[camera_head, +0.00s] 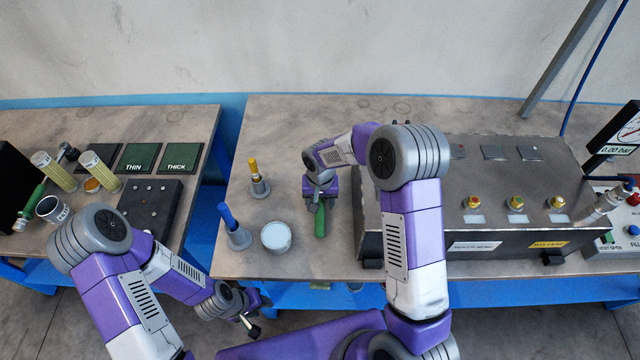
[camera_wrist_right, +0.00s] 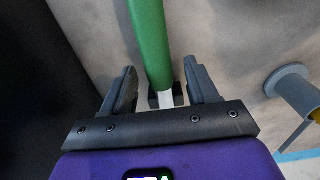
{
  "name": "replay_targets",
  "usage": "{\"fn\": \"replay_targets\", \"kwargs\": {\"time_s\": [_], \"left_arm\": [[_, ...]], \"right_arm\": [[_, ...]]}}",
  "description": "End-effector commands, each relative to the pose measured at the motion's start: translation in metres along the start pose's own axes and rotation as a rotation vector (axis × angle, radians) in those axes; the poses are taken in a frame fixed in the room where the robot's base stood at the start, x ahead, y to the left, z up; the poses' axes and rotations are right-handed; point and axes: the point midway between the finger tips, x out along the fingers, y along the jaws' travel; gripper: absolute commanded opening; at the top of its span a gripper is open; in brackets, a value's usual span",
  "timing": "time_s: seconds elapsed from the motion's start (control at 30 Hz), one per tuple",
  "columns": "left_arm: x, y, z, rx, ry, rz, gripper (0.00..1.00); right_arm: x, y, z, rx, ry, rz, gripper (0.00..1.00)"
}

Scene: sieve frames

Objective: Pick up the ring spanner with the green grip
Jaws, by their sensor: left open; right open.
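The ring spanner with the green grip (camera_head: 320,221) lies on the right-hand bench, left of the black box. Its green grip (camera_wrist_right: 150,40) shows large in the right wrist view, with a short pale metal part below it between my fingers. Its ring end is hidden or unclear. My right gripper (camera_head: 319,203) is over the spanner, open, with one finger on each side and visible gaps. It also shows in the right wrist view (camera_wrist_right: 160,92). My left gripper (camera_head: 257,317) is open and empty, low in front of the benches.
A yellow-handled tool (camera_head: 254,166) and a blue-handled tool (camera_head: 227,217) stand in grey holders, near a white-topped jar (camera_head: 276,237). The black box (camera_head: 470,210) stands close on the right. The left bench bears another green-handled object (camera_head: 33,203). A gap separates the benches.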

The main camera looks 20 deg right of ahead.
Motion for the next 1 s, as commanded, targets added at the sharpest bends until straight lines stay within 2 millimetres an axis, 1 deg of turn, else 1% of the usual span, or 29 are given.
{"fn": "replay_targets", "kwargs": {"time_s": [0.07, 0.27, 0.6, 0.63, 0.67, 1.0], "left_arm": [[0.0003, -0.0002, 0.0000, 0.000, 0.000, 0.000, 0.43], [0.0002, -0.0001, 0.0000, 0.000, 0.000, 0.000, 0.43], [0.0002, -0.0001, 0.0000, 0.000, 0.000, 0.000, 0.43], [0.0002, -0.0001, 0.0000, 0.000, 0.000, 0.000, 0.43], [0.0002, -0.0001, 0.0000, 0.000, 0.000, 0.000, 0.43], [0.0002, -0.0001, 0.0000, 0.000, 0.000, 0.000, 0.43]], "right_arm": [[0.0035, 0.0001, -0.0002, 0.001, 0.000, 0.000, 0.59], [0.0033, 0.0000, -0.0004, 0.000, 0.001, 0.000, 0.59], [0.0031, -0.0001, -0.0004, 0.000, 0.001, 0.000, 0.07], [0.0031, -0.0001, -0.0004, 0.000, 0.001, 0.000, 0.02], [0.0031, -0.0001, -0.0003, 0.000, 0.001, 0.000, 0.00], [0.0020, -0.0005, -0.0010, -0.001, 0.004, -0.002, 0.00]]}}
